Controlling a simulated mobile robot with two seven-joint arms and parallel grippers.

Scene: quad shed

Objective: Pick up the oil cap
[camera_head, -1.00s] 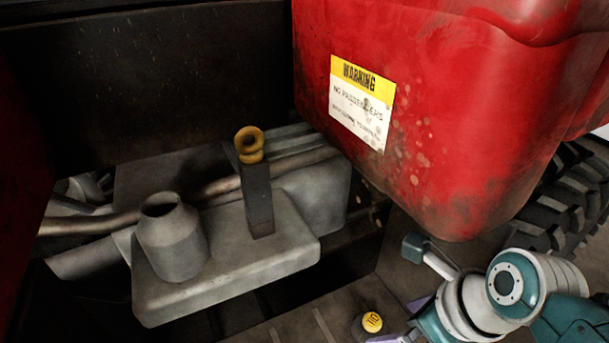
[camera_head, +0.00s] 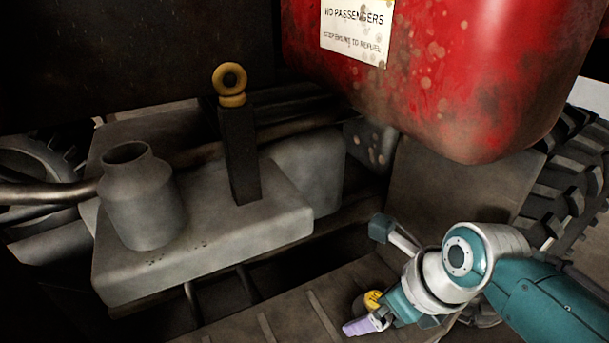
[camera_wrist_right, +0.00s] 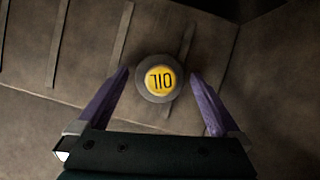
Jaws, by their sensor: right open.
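The oil cap (camera_head: 372,300) is a yellow-topped round cap with a dark grey rim. It sits on the brown ribbed footboard at the bottom of the head view, partly hidden by my right gripper (camera_head: 366,325). In the right wrist view the oil cap (camera_wrist_right: 160,80) shows the letters OIL upside down. My right gripper (camera_wrist_right: 166,92) is open there, with one purple finger on each side of the cap and gaps between them and the cap. My left gripper is not in view.
A grey engine block (camera_head: 200,262) with an open filler neck (camera_head: 140,200) stands at the left. A red body panel (camera_head: 450,80) hangs above right, and a black tire (camera_head: 570,180) is at the right edge.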

